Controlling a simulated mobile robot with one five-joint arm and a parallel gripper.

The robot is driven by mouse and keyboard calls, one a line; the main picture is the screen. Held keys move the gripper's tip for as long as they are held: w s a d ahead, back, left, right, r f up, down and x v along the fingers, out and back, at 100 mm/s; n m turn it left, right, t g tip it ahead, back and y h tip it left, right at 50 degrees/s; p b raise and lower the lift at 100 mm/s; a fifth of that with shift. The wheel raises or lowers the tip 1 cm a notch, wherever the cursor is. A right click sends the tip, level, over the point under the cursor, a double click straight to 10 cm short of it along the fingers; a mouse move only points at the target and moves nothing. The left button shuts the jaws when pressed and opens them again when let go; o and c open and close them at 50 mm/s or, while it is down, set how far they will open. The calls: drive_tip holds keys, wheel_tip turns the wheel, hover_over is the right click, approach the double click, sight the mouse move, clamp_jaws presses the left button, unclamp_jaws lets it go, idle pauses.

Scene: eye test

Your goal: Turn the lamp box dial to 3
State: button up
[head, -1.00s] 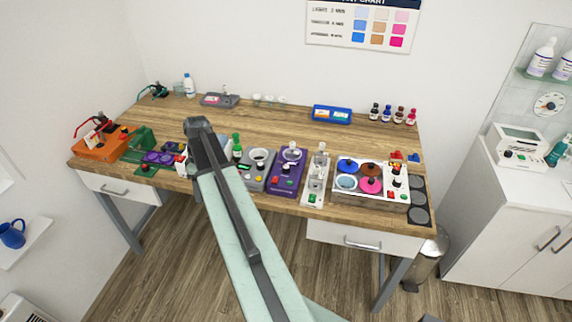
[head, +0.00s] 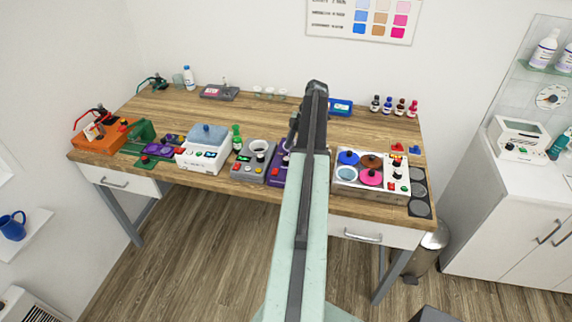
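No readable label marks a lamp box, so I cannot tell which device it is. A white box (head: 519,135) with small dark and red controls on its front stands on the right cabinet. A white box with a blue-grey lid (head: 203,155) and small front controls stands at the bench's front left. Any dial numbers are too small to read. My gripper (head: 316,88) is over the middle of the bench, apart from both boxes. It is seen from behind, and its fingers are hard to make out. My arm hides part of the purple device (head: 278,165) and whatever is right beside it.
The wooden bench (head: 250,112) has free room in its middle and back. A grey device with a bowl (head: 250,165), a tray with coloured lids (head: 350,192) and an orange box (head: 100,140) line its front. Small bottles (head: 394,106) stand at back right. A bin (head: 425,255) is below.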

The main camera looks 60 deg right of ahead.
sight(288, 158)
drive_tip(key=b+x, duration=0.2)
drive_tip(key=x, duration=0.2)
drive_tip(key=shift+f+b, duration=0.25)
drive_tip(key=shift+b, duration=0.15)
drive_tip(key=shift+r, duration=0.15)
drive_tip(key=shift+c, duration=0.3)
